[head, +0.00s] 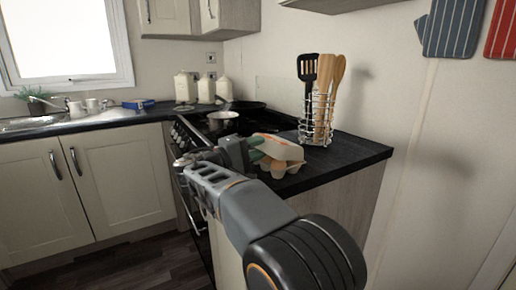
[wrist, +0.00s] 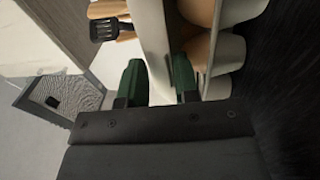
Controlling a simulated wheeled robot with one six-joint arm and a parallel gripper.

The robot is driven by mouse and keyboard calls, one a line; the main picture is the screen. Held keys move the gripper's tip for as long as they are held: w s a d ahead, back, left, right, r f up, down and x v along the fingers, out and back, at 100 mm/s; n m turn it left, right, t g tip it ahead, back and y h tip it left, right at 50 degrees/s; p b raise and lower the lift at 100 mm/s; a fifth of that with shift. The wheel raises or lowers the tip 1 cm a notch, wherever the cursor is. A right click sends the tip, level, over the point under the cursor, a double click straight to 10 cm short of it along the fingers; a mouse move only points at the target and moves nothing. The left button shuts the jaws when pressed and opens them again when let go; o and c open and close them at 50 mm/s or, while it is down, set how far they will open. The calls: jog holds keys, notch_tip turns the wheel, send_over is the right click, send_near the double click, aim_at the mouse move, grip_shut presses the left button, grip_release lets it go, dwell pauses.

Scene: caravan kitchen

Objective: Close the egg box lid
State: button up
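The egg box (head: 284,153) stands on the dark worktop near its front edge in the head view, its pale lid raised and tilted, not flat on the base. Brown and pale eggs or cups show beneath the lid. My gripper (head: 257,149) is at the lid's left side. In the wrist view, the green fingers of my gripper (wrist: 158,82) are apart, with a pale strip of the lid (wrist: 153,40) between them. I cannot tell whether they press on it. The box's base with eggs (wrist: 225,50) is right of the fingers there.
A wire holder with utensils (head: 317,115) stands just behind the box at right. The hob with a pan (head: 222,119) is behind to the left, and white canisters (head: 205,90) stand further back. The worktop (head: 350,152) right of the box is clear.

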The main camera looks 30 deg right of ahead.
jog(key=shift+a, duration=0.1)
jog(key=a+f+p, duration=0.2)
jog(key=a, duration=1.1)
jog(key=shift+s+a+p, duration=0.25)
jog(key=shift+s+p, duration=0.05)
jog(key=shift+s, duration=0.1)
jog(key=s+d+r+y+p, duration=0.1)
jog(key=p, duration=0.1)
jog(key=s+d+n+y+p, duration=0.1)
jog(key=d+p, duration=0.1)
jog(key=p, duration=0.1)
jog(key=s+d+r+y+p, duration=0.1)
jog(key=y+p, duration=0.1)
jog(key=shift+s+d+r+n+p, duration=0.15)
jog(key=shift+d+r+n+p, duration=0.15)
jog(key=shift+d+p, duration=0.1)
jog(key=s+y+p, duration=0.1)
jog(key=p, duration=0.1)
jog(key=s+d+y+p, duration=0.1)
jog(key=s+y+p, duration=0.3)
jog(key=p, duration=0.1)
jog(key=shift+d+r+n, duration=0.15)
jog(key=shift+d+n, duration=0.15)
jog(key=shift+d, duration=0.05)
jog(key=s+a+r+m+t+y+p, duration=0.2)
jog(key=s+a+r+m+y+p, duration=0.1)
jog(key=s+a+y+p, duration=0.4)
jog(key=shift+s+t+y+p, duration=0.4)
jog(key=shift+y+p, duration=1.5)
jog(key=shift+p, duration=1.35)
